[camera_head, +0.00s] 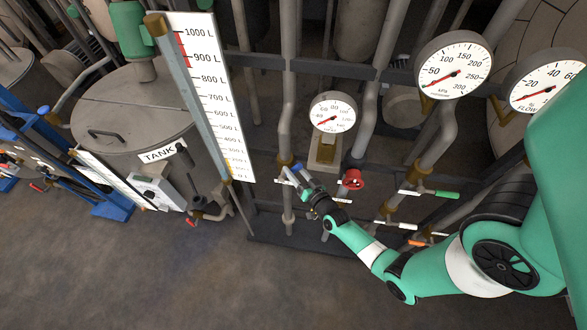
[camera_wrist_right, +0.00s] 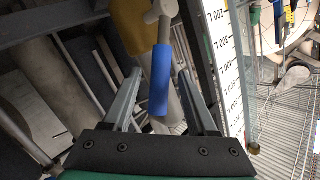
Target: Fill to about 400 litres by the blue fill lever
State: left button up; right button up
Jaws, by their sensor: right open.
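The blue fill lever (camera_wrist_right: 161,82) hangs between the open fingers of my right gripper (camera_wrist_right: 159,74) in the right wrist view, with a gap on each side. In the head view my right gripper (camera_head: 293,178) is at the pipe right of the level scale, and the blue lever end (camera_head: 298,167) shows just by its fingers. The white level scale (camera_head: 208,100) runs from 0 to 1000 L, with a red band near the top. I cannot make out a liquid level in its tube. My left gripper is not in view.
A red valve handle (camera_head: 352,180), a green lever (camera_head: 446,194) and an orange lever (camera_head: 418,243) sit right of my gripper. Round gauges (camera_head: 333,117) stand above. The TANK vessel (camera_head: 125,110) is at the left. The floor in front is clear.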

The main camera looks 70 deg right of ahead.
jog(key=p+v, duration=0.1)
jog(key=v, duration=0.9)
jog(key=shift+s+p, duration=0.2)
jog(key=shift+p, duration=0.1)
jog(key=shift+a, duration=0.15)
dwell(6.5)
